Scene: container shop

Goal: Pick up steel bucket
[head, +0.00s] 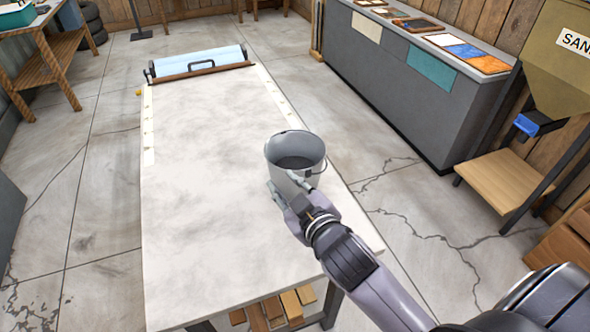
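A grey steel bucket (283,158) stands upright on the right side of a pale worktable (205,215). Its round mouth faces up and its thin wire handle hangs down at the near right. My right gripper (291,184) is low at the bucket's near side, its arm coming in from the lower right. Its fingers look spread apart, one by the bucket's lower left and one in front of its near wall. Whether they touch the bucket is hard to tell. My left gripper is not in view.
A light-blue roll with a dark handle and bar (198,65) lies across the table's far end. A grey counter (415,95) with sample panels stands at right. Near it is a wooden stand (505,180). Most of the tabletop left of the bucket is clear.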

